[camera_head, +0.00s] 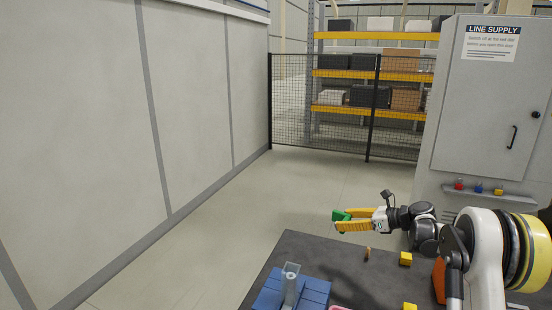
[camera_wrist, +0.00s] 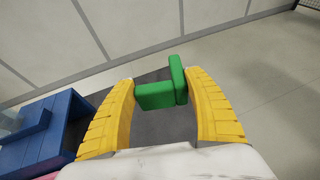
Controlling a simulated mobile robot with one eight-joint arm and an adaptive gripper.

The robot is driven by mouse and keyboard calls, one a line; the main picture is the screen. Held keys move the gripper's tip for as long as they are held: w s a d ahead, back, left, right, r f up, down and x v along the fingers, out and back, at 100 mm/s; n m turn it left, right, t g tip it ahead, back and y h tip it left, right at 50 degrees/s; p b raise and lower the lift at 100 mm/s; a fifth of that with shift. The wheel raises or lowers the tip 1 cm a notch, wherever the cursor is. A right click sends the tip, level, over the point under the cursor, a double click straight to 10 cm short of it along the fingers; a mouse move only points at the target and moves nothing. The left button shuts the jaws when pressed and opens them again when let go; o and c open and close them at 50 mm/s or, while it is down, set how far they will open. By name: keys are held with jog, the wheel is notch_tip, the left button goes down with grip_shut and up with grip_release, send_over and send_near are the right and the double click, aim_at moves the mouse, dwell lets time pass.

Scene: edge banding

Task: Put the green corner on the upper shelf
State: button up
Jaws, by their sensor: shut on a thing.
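The green corner (camera_head: 341,215) is between the yellow fingertips of my gripper (camera_head: 337,221), held in the air beyond the far edge of the dark table. In the wrist view the green corner (camera_wrist: 155,96) is an L-shaped piece of two blocks, with the two yellow fingers of my gripper (camera_wrist: 158,86) shut on it from either side. A narrow grey shelf (camera_head: 480,197) on the cabinet front at the right carries small red, blue and yellow pieces. I cannot tell which shelf is the upper one.
The dark table (camera_head: 300,250) bears a blue block structure (camera_head: 268,292) with a grey upright, and yellow pieces (camera_head: 405,259). A grey cabinet (camera_head: 490,100) stands at the right. A mesh fence (camera_head: 320,115) screens orange racking (camera_head: 400,76) behind. The floor at left is clear.

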jog(key=s+a+r+m+t+h, duration=0.1)
jog(key=s+a+r+m+h, duration=0.1)
jog(key=s, duration=0.6)
jog(key=s+a+r+m+t+h, duration=0.2)
jog(key=s, duration=0.6)
jog(key=s+a+r+m+t+h, duration=0.1)
jog(key=s+a+r+m+h, duration=0.1)
jog(key=s, duration=0.7)
jog(key=shift+a+m+t+h, duration=0.3)
jog(key=shift+m+h, duration=0.1)
jog(key=shift+m, duration=0.2)
